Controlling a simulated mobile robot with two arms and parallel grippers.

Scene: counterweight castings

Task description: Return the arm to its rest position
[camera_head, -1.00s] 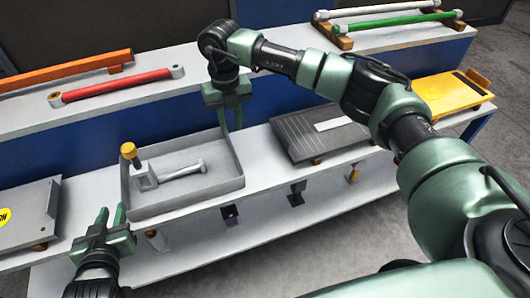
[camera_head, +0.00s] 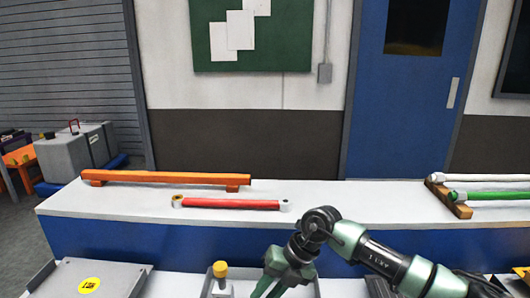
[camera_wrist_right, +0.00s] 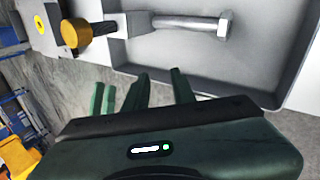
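My right gripper (camera_head: 268,292) is at the bottom centre of the head view, just right of a yellow-topped knob (camera_head: 220,269). In the right wrist view its two fingers (camera_wrist_right: 158,90) are apart with nothing between them. Beyond them is a grey tray (camera_wrist_right: 262,92) holding a silver bolt-like part (camera_wrist_right: 185,22). The yellow knob (camera_wrist_right: 76,33) is at the upper left there. My left gripper is outside the head view. Paler green finger-like pieces show at the left of the wrist view; I cannot tell for sure whose they are.
An orange bar (camera_head: 165,178) and a red link (camera_head: 232,204) lie on the raised shelf (camera_head: 345,200). White (camera_head: 485,179) and green (camera_head: 497,196) rods rest on a wooden rack at right. A plate with a yellow label (camera_head: 89,285) is at lower left. The shelf's middle is clear.

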